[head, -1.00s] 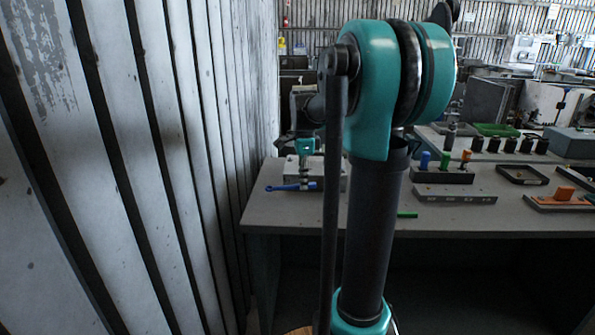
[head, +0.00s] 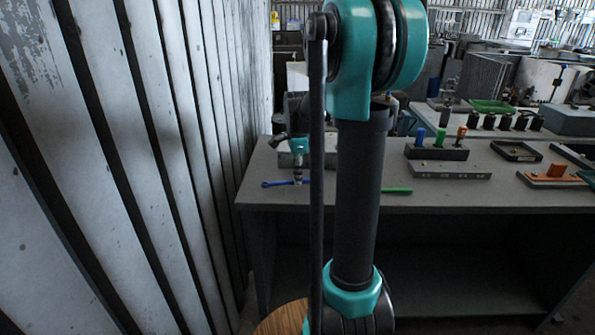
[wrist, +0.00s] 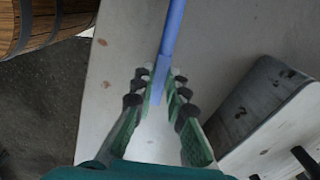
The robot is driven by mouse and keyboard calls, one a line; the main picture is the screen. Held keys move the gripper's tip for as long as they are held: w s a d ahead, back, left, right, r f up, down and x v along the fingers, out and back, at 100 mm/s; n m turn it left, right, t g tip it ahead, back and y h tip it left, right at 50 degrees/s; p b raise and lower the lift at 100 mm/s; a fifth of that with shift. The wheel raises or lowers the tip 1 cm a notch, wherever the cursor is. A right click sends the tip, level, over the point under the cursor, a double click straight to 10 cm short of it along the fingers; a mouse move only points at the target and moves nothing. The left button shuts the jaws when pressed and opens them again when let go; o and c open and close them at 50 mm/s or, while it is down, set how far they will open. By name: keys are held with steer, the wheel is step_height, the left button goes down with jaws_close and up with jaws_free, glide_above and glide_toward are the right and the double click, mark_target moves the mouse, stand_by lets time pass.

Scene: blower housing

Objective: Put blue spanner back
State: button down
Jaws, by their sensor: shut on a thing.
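The blue spanner (head: 275,184) shows in the head view near the left end of the grey bench (head: 262,198). My gripper (head: 298,177) is at its right end, pointing down. In the wrist view my gripper (wrist: 158,88) is shut on the end of the blue spanner (wrist: 172,32), whose shaft runs out to the top of the picture. The spanner looks held over the bench top; its height above it is hard to tell. Its far end is out of the wrist view.
A grey block (head: 325,160) lies close to my gripper, partly behind my arm. A green spanner (head: 397,190) lies near the bench's front edge. A rack (head: 437,152) with blue, green and orange pieces stands right. A slatted wall rises left. A wooden barrel (wrist: 45,22) stands beyond the bench edge.

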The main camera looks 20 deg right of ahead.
steer(key=shift+f, duration=0.7)
stand_by(0.5)
steer(key=c, duration=1)
jaws_free()
steer(key=shift+r, duration=4)
